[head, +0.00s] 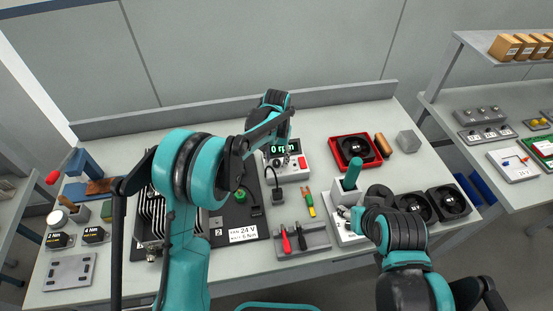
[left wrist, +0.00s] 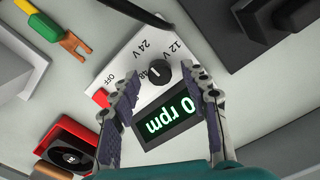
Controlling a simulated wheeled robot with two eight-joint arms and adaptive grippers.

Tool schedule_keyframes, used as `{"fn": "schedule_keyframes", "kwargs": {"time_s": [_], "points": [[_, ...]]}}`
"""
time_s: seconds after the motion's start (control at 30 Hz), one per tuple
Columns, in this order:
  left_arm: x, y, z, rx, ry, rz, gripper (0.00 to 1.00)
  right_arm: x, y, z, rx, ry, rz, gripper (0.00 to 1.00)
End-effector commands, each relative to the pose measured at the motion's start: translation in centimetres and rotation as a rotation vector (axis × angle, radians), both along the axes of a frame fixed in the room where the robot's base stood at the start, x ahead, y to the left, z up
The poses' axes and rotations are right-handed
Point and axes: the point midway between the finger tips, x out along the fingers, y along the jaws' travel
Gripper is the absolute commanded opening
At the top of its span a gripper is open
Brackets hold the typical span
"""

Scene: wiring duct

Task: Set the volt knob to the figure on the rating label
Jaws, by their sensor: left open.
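The grey-white supply box (head: 288,170) has a "0 rpm" display (head: 282,148) on it. In the left wrist view, its round black volt knob (left wrist: 159,72) sits by the display (left wrist: 167,113), with 12 V, 24 V and a partly hidden mark around it. Which mark its pointer faces is unclear. The rating label (head: 243,234) reads FAN 24 V and a max torque line. My left gripper (left wrist: 163,95) is open above the box, its fingers either side of the display and just short of the knob, apart from it. My right gripper (head: 370,207) is largely hidden by its own arm.
A red tray (head: 354,151) holds a black fan. More fans (head: 447,203) stand at the right. A black plug (head: 278,195) stands in front of the box. Screwdrivers (head: 294,240) lie in a grey tray. A red switch (left wrist: 101,97) is close to my left finger.

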Motion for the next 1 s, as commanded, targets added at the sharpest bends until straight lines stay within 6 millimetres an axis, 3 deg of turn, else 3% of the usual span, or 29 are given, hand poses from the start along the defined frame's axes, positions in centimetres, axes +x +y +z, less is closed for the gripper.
{"fn": "schedule_keyframes", "kwargs": {"time_s": [0.5,0.7,1.0], "points": [[0.0,0.0,9.9,0.000,0.000,0.000,0.46,0.0,0.0,0.0,0.000,0.000,0.000,0.47],[0.0,0.0,11.3,0.000,0.000,0.000,0.46,0.0,0.0,0.0,0.000,0.000,0.000,0.47],[0.0,0.0,11.4,0.000,0.000,0.000,0.46,0.0,0.0,0.0,0.000,0.000,0.000,0.47]]}}
